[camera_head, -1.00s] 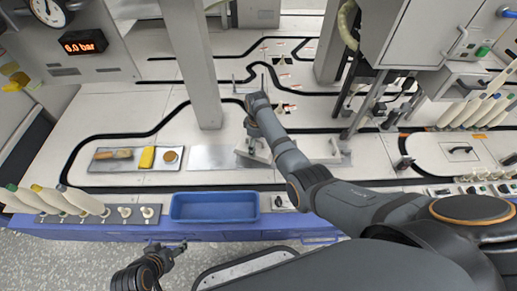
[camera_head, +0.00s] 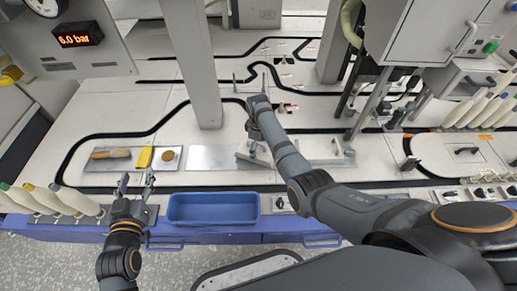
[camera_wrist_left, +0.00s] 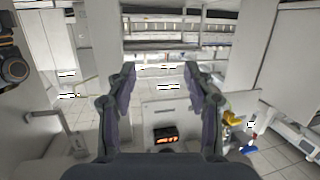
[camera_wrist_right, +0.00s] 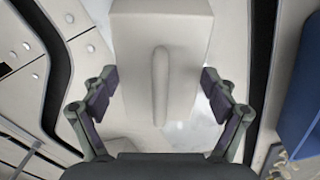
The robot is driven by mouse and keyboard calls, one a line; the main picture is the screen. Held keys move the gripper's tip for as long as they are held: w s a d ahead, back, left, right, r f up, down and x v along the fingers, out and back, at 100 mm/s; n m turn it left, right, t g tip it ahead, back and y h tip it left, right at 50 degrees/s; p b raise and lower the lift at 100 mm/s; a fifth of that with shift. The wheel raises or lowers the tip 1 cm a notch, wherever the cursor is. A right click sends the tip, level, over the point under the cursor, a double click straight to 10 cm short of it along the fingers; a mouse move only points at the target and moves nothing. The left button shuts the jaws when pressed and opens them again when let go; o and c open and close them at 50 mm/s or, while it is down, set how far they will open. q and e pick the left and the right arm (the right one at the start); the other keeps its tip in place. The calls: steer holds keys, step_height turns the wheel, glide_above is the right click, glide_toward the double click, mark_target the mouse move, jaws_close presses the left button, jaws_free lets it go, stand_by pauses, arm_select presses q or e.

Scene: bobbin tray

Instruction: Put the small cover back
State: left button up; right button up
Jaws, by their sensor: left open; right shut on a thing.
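The small cover (camera_wrist_right: 190,35) is a pale box-like piece with a raised rounded ridge along its middle. In the right wrist view it lies between the two fingers of my right gripper (camera_wrist_right: 160,92), which is shut on it. In the head view my right gripper (camera_head: 251,147) points down over the table, with the pale cover (camera_head: 256,161) partly hidden by my arm. My left gripper (camera_head: 137,182) is open and empty, fingers pointing away, near the front edge of the table. Its two fingers also show apart in the left wrist view (camera_wrist_left: 160,80).
A blue tray (camera_head: 213,222) stands at the front edge. A metal plate (camera_head: 210,166) lies left of the cover. A tray (camera_head: 105,165) holds a brush, a yellow block and a round brown item. Pale bobbins (camera_head: 75,199) stand front left. A grey column (camera_head: 195,75) rises behind.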

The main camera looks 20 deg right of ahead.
steer(key=shift+f+b, duration=0.35)
steer(key=shift+b, duration=0.05)
arm_select(q)
step_height(320, 180, up, 8)
steer(key=w+t, duration=0.1)
steer(key=t, duration=0.2)
steer(key=shift+w+t, duration=0.2)
steer(key=shift+t, duration=0.2)
steer(key=shift+a, duration=0.1)
arm_select(e)
steer(key=o, duration=1.4)
steer(key=shift+f, duration=0.1)
steer(key=shift+c, duration=0.2)
